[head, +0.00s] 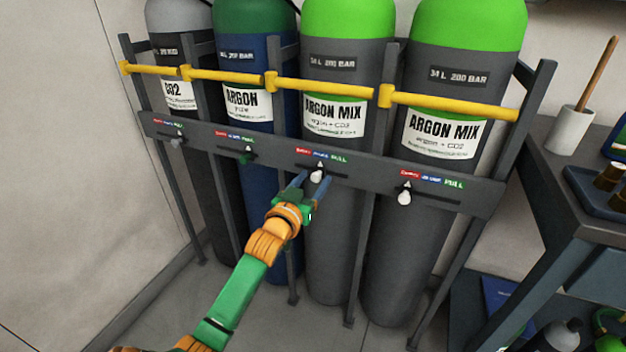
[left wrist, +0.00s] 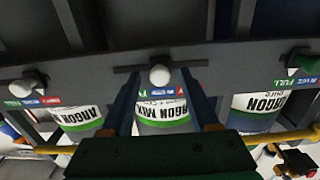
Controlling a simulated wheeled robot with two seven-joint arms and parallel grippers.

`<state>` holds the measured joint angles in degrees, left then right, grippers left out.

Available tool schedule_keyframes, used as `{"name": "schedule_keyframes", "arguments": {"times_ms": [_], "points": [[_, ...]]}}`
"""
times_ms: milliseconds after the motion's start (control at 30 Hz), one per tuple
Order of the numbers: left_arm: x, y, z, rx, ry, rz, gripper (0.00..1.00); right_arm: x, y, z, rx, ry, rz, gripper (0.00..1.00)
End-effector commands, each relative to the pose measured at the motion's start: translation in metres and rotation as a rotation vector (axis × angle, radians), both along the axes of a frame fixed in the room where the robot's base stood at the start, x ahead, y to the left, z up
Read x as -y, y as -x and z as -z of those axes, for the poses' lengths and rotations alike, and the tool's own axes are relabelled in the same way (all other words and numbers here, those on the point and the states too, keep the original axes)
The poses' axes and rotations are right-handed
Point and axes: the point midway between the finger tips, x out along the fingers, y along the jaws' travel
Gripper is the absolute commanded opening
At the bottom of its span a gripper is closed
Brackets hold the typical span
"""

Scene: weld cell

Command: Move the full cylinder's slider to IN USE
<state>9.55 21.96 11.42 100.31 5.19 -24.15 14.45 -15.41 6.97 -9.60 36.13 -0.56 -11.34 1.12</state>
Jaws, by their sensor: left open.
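A dark rail carries a slider under each cylinder, with red, blue and green labels. The third cylinder from the left, ARGON MIX (head: 334,232), has a white slider knob (head: 317,175) with its pointer under the blue IN USE label. My left gripper (head: 313,184) is open at this knob. In the left wrist view, its fingers stand on either side of the white knob (left wrist: 159,75), with gaps visible. The right-hand ARGON MIX slider (head: 404,197) sits at the red EMPTY label. The ARGON slider (head: 247,155) and CO2 slider (head: 178,142) sit near their green FULL labels.
A yellow bar (head: 330,88) crosses in front of the cylinders above the rail (head: 475,190). Rack uprights stand between them. A dark bench (head: 545,190) with a white cup (head: 570,130) is at right. Floor at the left front is clear.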

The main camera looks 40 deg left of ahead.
Motion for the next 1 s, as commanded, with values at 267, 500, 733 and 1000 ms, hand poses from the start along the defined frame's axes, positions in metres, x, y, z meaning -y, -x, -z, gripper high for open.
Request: {"name": "schedule_keyframes", "arguments": {"times_ms": [267,500,733,1000], "points": [[0.012,0.051,-0.001,-0.003,0.002,-0.001,0.61,-0.001,0.002,-0.013,-0.007,-0.001,-0.008,0.60],[0.014,0.064,-0.001,0.000,0.000,-0.002,0.61,-0.013,0.006,-0.012,-0.015,-0.019,-0.010,0.60],[0.014,0.064,-0.001,0.000,0.000,-0.002,0.61,-0.013,0.007,-0.012,-0.015,-0.019,-0.008,0.60],[0.020,0.065,0.103,-0.230,0.036,0.003,0.61,-0.009,0.008,-0.012,-0.017,-0.014,-0.008,0.60]]}}
